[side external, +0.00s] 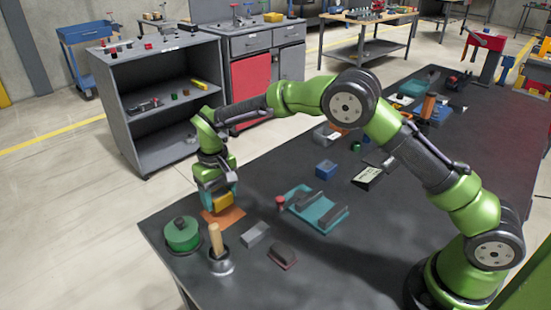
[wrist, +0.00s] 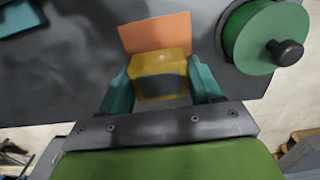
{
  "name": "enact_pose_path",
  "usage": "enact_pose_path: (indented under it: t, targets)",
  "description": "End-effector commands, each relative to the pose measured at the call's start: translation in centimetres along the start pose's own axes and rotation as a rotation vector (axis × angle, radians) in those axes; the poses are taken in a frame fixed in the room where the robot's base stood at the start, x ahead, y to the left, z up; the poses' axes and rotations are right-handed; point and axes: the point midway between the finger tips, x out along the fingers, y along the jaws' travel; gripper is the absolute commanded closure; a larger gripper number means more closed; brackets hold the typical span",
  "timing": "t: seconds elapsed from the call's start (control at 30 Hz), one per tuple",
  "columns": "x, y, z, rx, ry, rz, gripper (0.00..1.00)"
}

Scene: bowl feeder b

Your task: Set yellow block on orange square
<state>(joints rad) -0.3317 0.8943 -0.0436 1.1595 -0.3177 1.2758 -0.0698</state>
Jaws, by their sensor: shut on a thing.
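The yellow block (side external: 222,201) is between the teal fingers of my gripper (side external: 219,196), at the left part of the dark table. In the wrist view the yellow block (wrist: 160,70) sits between both fingertips of my gripper (wrist: 162,85), which is shut on it. The orange square (side external: 226,216) lies flat on the table below and beside the block. In the wrist view the orange square (wrist: 155,33) shows just past the block, which hides part of it. I cannot tell whether the block touches the square.
A green round container (side external: 182,235) stands left of the square, also in the wrist view (wrist: 240,40). A wooden-handled tool in a round holder (side external: 219,250), a grey block (side external: 255,235) and a dark red-edged item (side external: 283,256) lie in front. A teal tray (side external: 318,208) is to the right.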

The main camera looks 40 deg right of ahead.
Motion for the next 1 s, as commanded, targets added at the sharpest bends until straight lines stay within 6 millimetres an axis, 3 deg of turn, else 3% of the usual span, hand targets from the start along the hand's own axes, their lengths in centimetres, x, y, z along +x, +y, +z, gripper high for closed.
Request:
enact_pose_path:
  t: [0.2,0.57,0.6,0.7,0.77,1.0]
  targets:
    - [3.2,0.0,0.2,0.001,-0.006,0.000,0.75]
    - [3.6,0.0,0.2,0.001,-0.004,0.000,0.75]
    - [3.6,0.0,0.2,0.001,-0.005,0.000,0.31]
    - [3.6,0.0,0.2,0.001,-0.005,0.000,0.16]
    - [3.6,0.0,0.2,0.001,-0.005,0.000,0.10]
    - [3.5,0.0,0.2,0.001,-0.005,0.000,0.10]
